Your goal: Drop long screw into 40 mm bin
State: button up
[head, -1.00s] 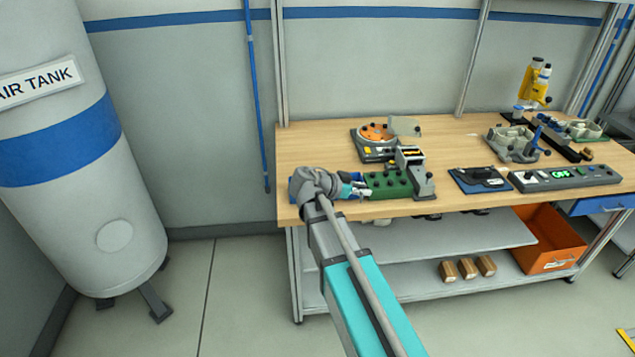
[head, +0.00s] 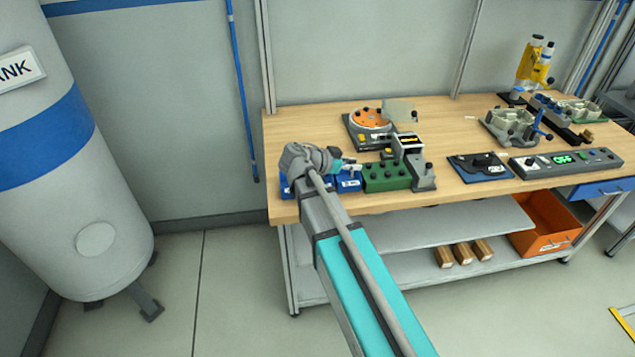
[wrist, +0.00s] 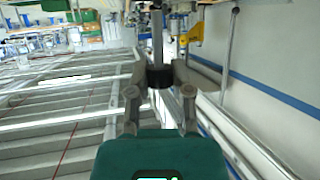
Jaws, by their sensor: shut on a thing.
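My gripper (wrist: 160,78) is shut on the long screw (wrist: 158,35) in the wrist view. The screw has a grey shank and a dark, thick part between the fingers. In the head view the wrist of my arm hangs over the left front of the bench, above blue bins. One blue bin (head: 348,183) shows a white label, too small to read. Another blue bin (head: 285,187) is partly hidden behind my wrist. I cannot tell which bin is the 40 mm one. The screw is not clear in the head view.
A green block with dark knobs (head: 386,177) stands right of the bins, beside a grey device (head: 422,174). An orange round fixture (head: 370,118) stands behind. The wooden bench (head: 470,205) has bare room along its front edge.

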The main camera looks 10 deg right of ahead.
jog(key=shift+a, duration=0.15)
jog(key=w+a+f+b, duration=0.2)
jog(key=w, duration=0.4)
jog(key=w+a+f+b, duration=0.3)
jog(key=w, duration=0.4)
jog(key=shift+w+f, duration=0.2)
jog(key=shift+w, duration=0.05)
jog(key=shift+f+b, duration=0.15)
jog(key=shift+b, duration=0.2)
jog(key=shift+f+b, duration=2.85)
jog(key=shift+b, duration=0.05)
jog(key=o, duration=0.9)
jog(key=shift+o, duration=0.2)
jog(key=shift+d, duration=0.1)
